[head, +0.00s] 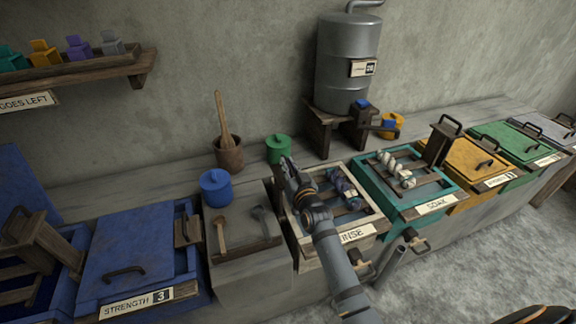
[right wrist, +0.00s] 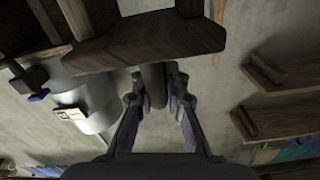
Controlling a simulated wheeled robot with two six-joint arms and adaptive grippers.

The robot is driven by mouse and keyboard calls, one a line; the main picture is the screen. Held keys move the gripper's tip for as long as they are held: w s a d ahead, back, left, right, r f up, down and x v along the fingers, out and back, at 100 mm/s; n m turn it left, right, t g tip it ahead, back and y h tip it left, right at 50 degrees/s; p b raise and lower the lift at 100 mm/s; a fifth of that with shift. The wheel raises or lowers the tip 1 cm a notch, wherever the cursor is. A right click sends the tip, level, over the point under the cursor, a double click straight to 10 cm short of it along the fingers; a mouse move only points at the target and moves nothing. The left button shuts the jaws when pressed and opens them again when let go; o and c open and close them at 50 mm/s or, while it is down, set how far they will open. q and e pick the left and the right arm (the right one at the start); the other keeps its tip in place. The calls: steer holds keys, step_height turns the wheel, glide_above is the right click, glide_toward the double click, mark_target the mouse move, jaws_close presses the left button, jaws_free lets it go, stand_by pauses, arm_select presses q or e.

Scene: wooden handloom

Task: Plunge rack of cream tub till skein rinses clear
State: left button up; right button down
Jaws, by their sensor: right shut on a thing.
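The cream tub (head: 310,252), with a RINSE label on its front, stands in the middle of the head view. A purple and pale skein (head: 345,186) lies across the brown slats in it. My right arm crosses the tub's left part and hides some of it. My right gripper (head: 284,166) is over the tub's back left side. In the right wrist view, my right gripper (right wrist: 155,92) is shut on a dark wooden handle (right wrist: 154,76), which joins a wide wooden piece (right wrist: 150,38). Water clarity cannot be made out. My left gripper is not in view.
A teal SOAK tub (head: 437,206) with a pale skein stands right of the cream tub. Left are a low block with tools (head: 240,228), a blue pot (head: 216,188) and a lidded blue tub (head: 135,250). A metal tank (head: 347,70) stands behind.

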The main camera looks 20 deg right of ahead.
step_height(320, 180, up, 4)
steer(key=p, duration=0.3)
steer(key=shift+f, duration=0.35)
steer(key=c, duration=1.4)
jaws_free()
steer(key=shift+c, duration=0.2)
steer(key=shift+o, duration=0.4)
steer(key=shift+s+f, duration=0.1)
steer(key=s, duration=1.2)
steer(key=shift+d, duration=0.2)
steer(key=shift+w, duration=0.1)
